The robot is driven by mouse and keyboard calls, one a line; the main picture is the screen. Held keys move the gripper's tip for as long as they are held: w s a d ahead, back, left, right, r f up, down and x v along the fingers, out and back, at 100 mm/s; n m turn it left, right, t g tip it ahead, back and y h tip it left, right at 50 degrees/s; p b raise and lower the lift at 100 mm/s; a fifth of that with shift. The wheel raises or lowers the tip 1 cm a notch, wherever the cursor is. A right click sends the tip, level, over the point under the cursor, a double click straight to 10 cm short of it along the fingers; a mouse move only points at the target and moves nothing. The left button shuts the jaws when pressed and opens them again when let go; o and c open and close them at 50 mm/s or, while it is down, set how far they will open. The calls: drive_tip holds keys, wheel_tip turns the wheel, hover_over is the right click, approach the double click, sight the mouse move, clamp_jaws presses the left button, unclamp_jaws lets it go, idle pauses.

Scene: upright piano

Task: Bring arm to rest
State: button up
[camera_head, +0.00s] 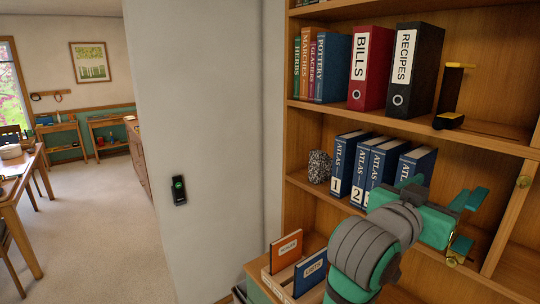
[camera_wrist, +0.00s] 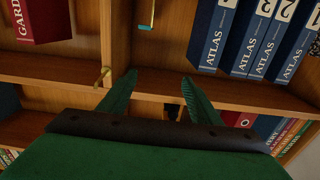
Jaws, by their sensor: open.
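My arm, grey and green, reaches in from the lower right of the head view in front of the bookshelf (camera_head: 410,127). My gripper (camera_head: 468,222) is at its end, pointing right, near the shelf's middle level. Its two green fingers are spread apart. In the wrist view, my gripper (camera_wrist: 160,92) shows both fingers apart with nothing between them. The shelf boards (camera_wrist: 240,90) lie beyond the fingertips. I cannot tell the exact gap between the fingers and the shelf.
Blue atlas volumes (camera_head: 345,163) and a speckled stone-like block (camera_head: 319,167) stand left of my gripper. Red and black binders (camera_head: 370,67) stand above. A brass knob (camera_head: 523,181) is close right of the gripper. Open floor (camera_head: 100,210) lies far left, beyond the wall.

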drive_tip(key=w+a+f+n+t+y, duration=0.15)
drive_tip(key=a+f+n+y, duration=0.35)
drive_tip(key=f, duration=1)
drive_tip(key=w+a+f+n+t, duration=0.1)
drive_tip(key=a+f+n+t, duration=0.35)
drive_tip(key=f, duration=0.95)
drive_tip(key=s+a+f+n+y, duration=0.1)
drive_tip(key=s+a+f+y, duration=0.1)
drive_tip(key=s+a+f, duration=0.5)
drive_tip(key=s+a+f+y, duration=0.3)
drive_tip(key=a+f, duration=0.2)
drive_tip(key=f, duration=0.4)
drive_tip(key=s+a+f+y, duration=0.1)
drive_tip(key=s+a+f, duration=0.1)
drive_tip(key=s, duration=0.8)
drive_tip(key=s+a+f+g+y, duration=0.1)
drive_tip(key=s+a+y, duration=0.1)
drive_tip(key=s+a, duration=0.3)
drive_tip(key=s+a+f+y, duration=0.1)
drive_tip(key=s+a+f, duration=0.1)
drive_tip(key=s, duration=1.2)
drive_tip(key=shift+s+a+f, duration=0.3)
drive_tip(key=shift+a, duration=0.35)
